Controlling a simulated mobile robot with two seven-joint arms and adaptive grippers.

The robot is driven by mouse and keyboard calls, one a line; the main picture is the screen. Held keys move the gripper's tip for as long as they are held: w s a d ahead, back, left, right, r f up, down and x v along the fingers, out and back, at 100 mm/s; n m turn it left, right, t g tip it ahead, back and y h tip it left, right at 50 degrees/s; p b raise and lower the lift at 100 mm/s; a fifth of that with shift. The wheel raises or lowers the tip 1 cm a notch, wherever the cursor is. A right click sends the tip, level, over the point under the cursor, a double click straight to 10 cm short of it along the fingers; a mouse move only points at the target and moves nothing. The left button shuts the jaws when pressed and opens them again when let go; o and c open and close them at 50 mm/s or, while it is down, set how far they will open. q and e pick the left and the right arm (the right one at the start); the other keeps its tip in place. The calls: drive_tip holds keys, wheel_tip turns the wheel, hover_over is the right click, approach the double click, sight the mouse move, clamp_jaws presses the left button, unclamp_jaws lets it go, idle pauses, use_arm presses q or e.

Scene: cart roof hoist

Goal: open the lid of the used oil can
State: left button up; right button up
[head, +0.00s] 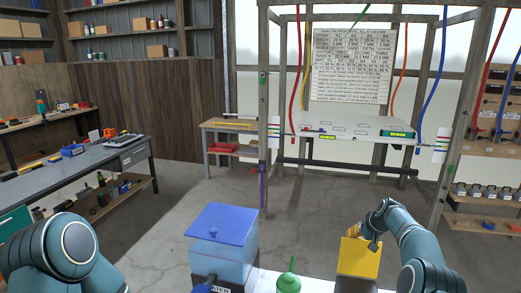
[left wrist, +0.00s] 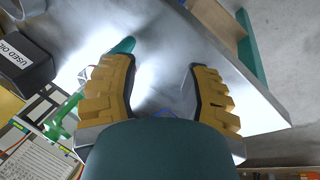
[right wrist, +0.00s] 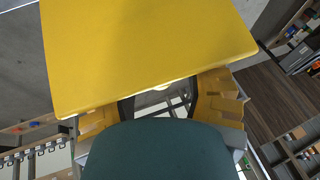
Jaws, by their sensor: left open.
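A dark box-shaped can (left wrist: 22,68) with a white "USED OIL" label shows at the left of the left wrist view. A yellow lid (head: 361,258) sits over a dark body at the lower right of the head view; I cannot tell if this is the same can. This lid (right wrist: 145,50) fills the top of the right wrist view. My right gripper (right wrist: 160,105) is at the lid's edge, fingers apart, tips partly hidden by the lid. It is at the lid's far side in the head view (head: 356,230). My left gripper (left wrist: 160,85) is open and empty over the bench.
A blue-lidded container (head: 223,225) stands left of the yellow lid. A green bottle (head: 288,280) stands between them on the pale bench. A workbench (head: 75,170) is at the left. A wooden frame with hanging hoses and a white panel (head: 350,130) is behind.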

idle(0.3)
drive_tip(key=shift+r+p, duration=1.5)
drive_tip(key=shift+r, duration=1.25)
drive_tip(key=shift+r+p, duration=0.4)
drive_tip(key=shift+r, duration=0.8)
drive_tip(key=shift+f, duration=0.1)
